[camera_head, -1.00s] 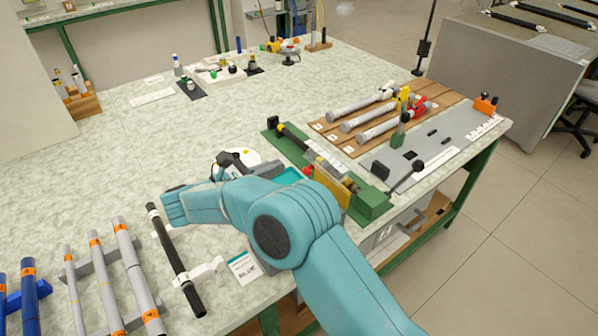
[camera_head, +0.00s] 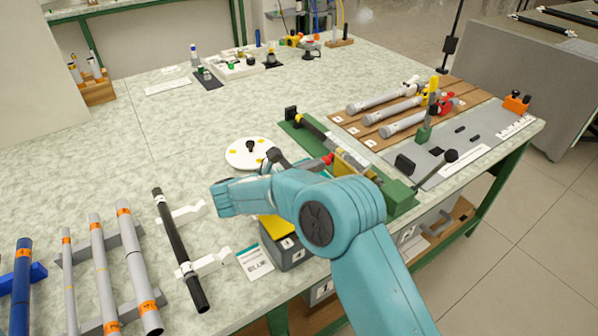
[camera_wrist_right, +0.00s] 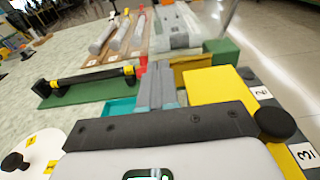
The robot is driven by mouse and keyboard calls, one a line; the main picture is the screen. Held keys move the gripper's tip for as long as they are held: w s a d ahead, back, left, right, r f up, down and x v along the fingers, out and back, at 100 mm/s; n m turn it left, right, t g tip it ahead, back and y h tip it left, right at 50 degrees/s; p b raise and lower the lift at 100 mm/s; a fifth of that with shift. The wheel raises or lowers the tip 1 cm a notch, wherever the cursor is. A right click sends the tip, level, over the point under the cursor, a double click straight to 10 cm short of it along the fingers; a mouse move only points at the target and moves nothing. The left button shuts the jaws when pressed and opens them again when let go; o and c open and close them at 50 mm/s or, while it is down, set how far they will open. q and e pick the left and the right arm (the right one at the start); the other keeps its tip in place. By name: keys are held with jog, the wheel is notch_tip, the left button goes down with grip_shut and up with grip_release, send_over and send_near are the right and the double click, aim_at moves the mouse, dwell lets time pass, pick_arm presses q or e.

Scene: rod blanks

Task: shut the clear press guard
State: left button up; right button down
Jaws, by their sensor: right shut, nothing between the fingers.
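The clear press guard (camera_wrist_right: 174,28) shows in the right wrist view as a see-through panel standing up beyond my fingers; its exact angle is hard to tell. The press has a green base (camera_wrist_right: 75,93), a black rod with a yellow band (camera_wrist_right: 95,78), a brass-coloured block (camera_wrist_right: 190,66) and a green end block (camera_wrist_right: 222,50). My right gripper (camera_wrist_right: 156,70) is shut and empty, its grey fingers beside the press, in front of the guard. I cannot tell whether they touch it. My left gripper is out of view.
A white round plate (camera_head: 240,153) lies left of the press. A yellow-topped grey bin (camera_head: 283,250) stands at the table edge under my arm. A black rod (camera_head: 178,245) rests on white holders. A wooden rack (camera_head: 395,120) of grey rods stands behind the press.

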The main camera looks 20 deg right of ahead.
aim_at(351, 161)
jog(key=shift+w+d+f, duration=0.1)
jog(key=shift+w+d, duration=0.05)
jog(key=shift+d, duration=0.7)
jog(key=shift+w+d+f, duration=0.1)
jog(key=shift+w+d, duration=0.05)
jog(key=shift+d, duration=0.7)
jog(key=shift+w, duration=0.1)
